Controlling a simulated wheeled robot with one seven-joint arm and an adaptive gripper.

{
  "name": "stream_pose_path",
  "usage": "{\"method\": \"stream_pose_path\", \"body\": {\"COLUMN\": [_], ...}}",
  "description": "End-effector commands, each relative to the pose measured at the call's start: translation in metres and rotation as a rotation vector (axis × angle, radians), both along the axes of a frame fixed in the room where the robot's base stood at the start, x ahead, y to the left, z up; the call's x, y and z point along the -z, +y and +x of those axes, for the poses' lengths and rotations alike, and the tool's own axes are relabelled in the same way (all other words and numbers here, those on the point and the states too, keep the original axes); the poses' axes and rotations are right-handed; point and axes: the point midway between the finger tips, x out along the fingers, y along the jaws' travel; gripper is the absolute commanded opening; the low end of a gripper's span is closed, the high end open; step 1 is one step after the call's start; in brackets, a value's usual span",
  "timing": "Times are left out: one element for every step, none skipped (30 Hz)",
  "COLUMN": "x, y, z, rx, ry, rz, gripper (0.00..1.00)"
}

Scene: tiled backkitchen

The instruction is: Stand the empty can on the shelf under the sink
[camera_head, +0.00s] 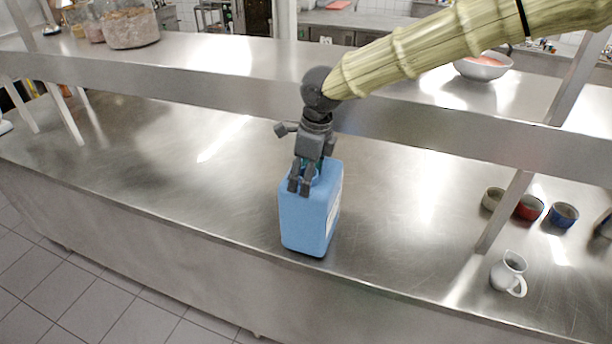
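The can is a blue, box-shaped container (308,222) with a pale label on its right side. It is upright at the front edge of the steel counter (200,165). I cannot tell whether its base rests on the steel or is slightly above it. My gripper (300,187) points down at the can's top, with its dark fingers over the neck and handle area. The fingers hide that part, and a bit of green shows behind them. Whether they are closed on the can is unclear. No sink or shelf under it can be made out.
A raised steel shelf (200,85) runs behind the can, beneath my arm. It carries glass jars (130,25) and a bowl (482,68). A white jug (508,272) and small cups (528,207) stand at right. The counter left of the can is clear.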

Motion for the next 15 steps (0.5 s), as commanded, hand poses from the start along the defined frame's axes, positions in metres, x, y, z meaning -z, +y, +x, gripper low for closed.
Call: {"method": "stream_pose_path", "body": {"x": [0.002,0.004,0.007,0.009,0.011,0.012,0.013,0.013,0.014,0.014,0.014,0.013,0.013,0.014,0.014], "y": [0.0,0.0,0.0,0.0,0.0,0.0,0.0,0.0,0.0,0.0,0.0,0.0,0.0,0.0,0.0], "z": [0.0,0.0,0.0,0.0,0.0,0.0,0.0,0.0,0.0,0.0,0.0,0.0,0.0,0.0,0.0], "rx": [0.0,0.0,0.0,0.0,0.0,0.0,0.0,0.0,0.0,0.0,0.0,0.0,0.0,0.0,0.0], "ry": [0.001,0.001,0.001,0.0,0.0,0.0,0.0,0.0,0.0,-0.001,0.0,0.0,0.0,0.0,0.0], "rz": [-0.002,-0.002,-0.001,0.0,0.0,0.0,0.0,0.0,0.0,0.001,0.001,0.001,0.001,0.001,0.001], "gripper": [0.13,0.13,0.13,0.13,0.13,0.13,0.13,0.13,0.13,0.13,0.13,0.13,0.13,0.13,0.13]}}
